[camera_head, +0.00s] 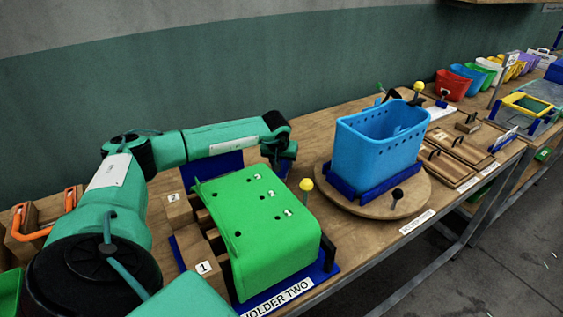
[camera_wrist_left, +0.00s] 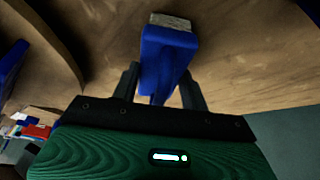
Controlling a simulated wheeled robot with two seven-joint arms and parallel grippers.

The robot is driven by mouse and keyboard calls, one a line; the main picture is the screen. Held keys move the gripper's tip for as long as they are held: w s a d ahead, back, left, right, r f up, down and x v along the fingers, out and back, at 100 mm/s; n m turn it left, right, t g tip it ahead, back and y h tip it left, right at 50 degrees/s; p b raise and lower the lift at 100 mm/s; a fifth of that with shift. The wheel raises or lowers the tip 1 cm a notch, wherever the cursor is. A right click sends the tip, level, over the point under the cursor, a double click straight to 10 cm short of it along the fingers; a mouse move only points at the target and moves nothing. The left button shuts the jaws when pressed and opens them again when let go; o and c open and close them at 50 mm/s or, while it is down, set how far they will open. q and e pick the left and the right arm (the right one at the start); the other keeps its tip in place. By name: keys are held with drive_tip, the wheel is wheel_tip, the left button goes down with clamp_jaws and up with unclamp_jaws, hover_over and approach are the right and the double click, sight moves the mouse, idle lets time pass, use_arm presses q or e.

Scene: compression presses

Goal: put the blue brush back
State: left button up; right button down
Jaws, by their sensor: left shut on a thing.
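The blue brush (camera_wrist_left: 168,52) shows in the left wrist view, with a blue body and a pale grey bristle end pointing away from me. My left gripper (camera_head: 284,152) is shut on it, one dark finger on each side. My right gripper is not in view.
A blue perforated bin (camera_head: 375,150) stands on a round wooden turntable (camera_head: 428,198) to the right of my gripper. Yellow-topped (camera_head: 306,184) and black (camera_head: 397,194) knobs stick up nearby. Wooden blocks (camera_head: 178,212) stand at the green box's left. Coloured bins (camera_head: 452,84) line the far bench.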

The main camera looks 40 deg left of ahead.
use_arm(q)
drive_tip(key=shift+f, duration=0.2)
drive_tip(key=o, duration=1.1)
drive_tip(key=shift+o, duration=1)
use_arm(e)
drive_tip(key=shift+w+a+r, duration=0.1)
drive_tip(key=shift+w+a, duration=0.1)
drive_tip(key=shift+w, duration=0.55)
use_arm(q)
drive_tip(key=shift+r, duration=0.15)
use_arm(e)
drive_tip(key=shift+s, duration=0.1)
